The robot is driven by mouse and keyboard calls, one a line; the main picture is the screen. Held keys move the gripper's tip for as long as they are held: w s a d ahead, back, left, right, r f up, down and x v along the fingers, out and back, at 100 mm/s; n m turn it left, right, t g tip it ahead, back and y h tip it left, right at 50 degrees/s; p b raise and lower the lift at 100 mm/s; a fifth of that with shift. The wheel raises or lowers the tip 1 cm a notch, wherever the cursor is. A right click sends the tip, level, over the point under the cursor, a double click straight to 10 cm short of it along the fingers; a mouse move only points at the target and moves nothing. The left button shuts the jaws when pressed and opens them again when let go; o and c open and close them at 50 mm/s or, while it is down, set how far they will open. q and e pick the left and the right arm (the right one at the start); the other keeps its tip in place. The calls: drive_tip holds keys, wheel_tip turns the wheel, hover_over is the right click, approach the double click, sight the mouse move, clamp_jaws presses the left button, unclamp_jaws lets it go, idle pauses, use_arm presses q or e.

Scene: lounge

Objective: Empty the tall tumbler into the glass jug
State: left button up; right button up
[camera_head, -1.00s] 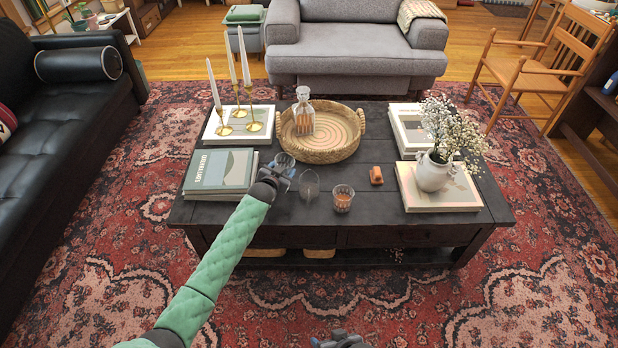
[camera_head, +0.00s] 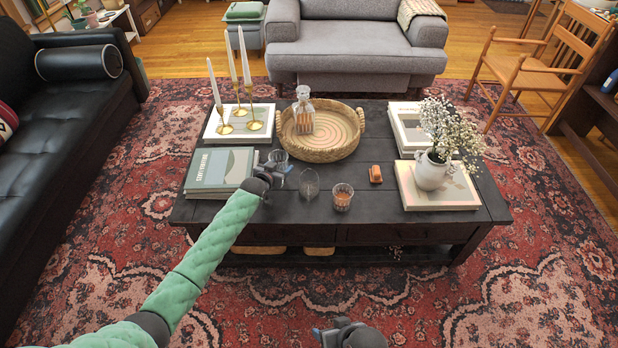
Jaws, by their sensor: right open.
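My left gripper (camera_head: 272,171) is at the front left of the dark table, right at a small clear glass (camera_head: 279,156). The fingers are too small and overlapped to show whether they grip it. A clear, faint glass vessel (camera_head: 309,184) stands just right of it. Another glass (camera_head: 342,197), with amber contents low inside, stands further right near the front edge. I cannot tell which of these is the tall tumbler or the jug. A stoppered glass decanter (camera_head: 303,112) with amber contents stands in the basket tray. My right gripper (camera_head: 322,334) is open and apart from the table, at the bottom edge.
The round woven tray (camera_head: 345,151) is at the table's back middle. Candlesticks (camera_head: 239,112) stand on books at the back left, and a green book (camera_head: 222,169) lies at left. A flower vase (camera_head: 433,172) stands on books at right. A small orange-brown object (camera_head: 375,174) lies near the middle.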

sight(282, 154)
use_arm(q)
drive_tip(key=shift+r+p, duration=1.95)
drive_tip(key=shift+r, duration=0.6)
drive_tip(key=shift+f, duration=0.15)
